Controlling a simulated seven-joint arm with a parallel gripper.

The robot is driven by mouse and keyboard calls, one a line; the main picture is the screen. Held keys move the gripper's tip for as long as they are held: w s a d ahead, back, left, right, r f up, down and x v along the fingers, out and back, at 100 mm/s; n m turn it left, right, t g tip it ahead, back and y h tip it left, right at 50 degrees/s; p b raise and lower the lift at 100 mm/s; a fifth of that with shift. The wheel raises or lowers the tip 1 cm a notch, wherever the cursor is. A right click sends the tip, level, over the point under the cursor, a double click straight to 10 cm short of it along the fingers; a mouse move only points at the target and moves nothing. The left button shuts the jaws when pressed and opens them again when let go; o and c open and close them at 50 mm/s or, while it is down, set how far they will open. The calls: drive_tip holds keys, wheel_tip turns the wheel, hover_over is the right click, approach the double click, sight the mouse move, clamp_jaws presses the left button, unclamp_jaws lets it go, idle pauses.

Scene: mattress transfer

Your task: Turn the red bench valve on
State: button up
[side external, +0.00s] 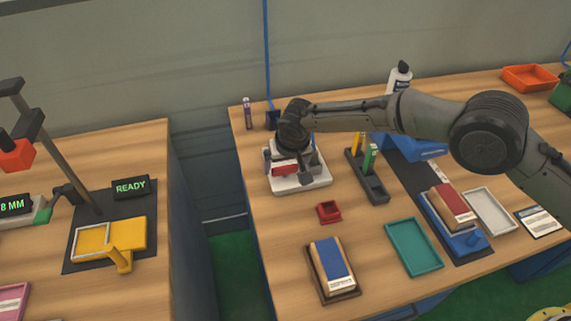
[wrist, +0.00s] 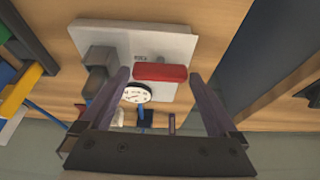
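The red valve handle (side external: 285,170) sits over a pale base plate (side external: 316,182) on the right-hand bench, just below my gripper. In the wrist view the red handle (wrist: 160,72) is a bar lying crosswise between my gripper's (wrist: 160,76) two fingertips. The fingers are spread wide, with a small gap seen at each end of the bar. A round white gauge (wrist: 137,93) and a grey block (wrist: 101,62) are on the same fixture. My wrist hides part of the valve in the side view.
A rack with green and yellow items (side external: 368,172) stands close right of the valve. A small red tray (side external: 329,212) lies in front, with a blue-topped block (side external: 332,258) nearer the bench edge. A white bottle (side external: 399,77) stands behind my arm. A gap separates the two benches.

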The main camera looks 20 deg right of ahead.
drive_tip(key=v, duration=1.4)
drive_tip(key=shift+f, duration=0.15)
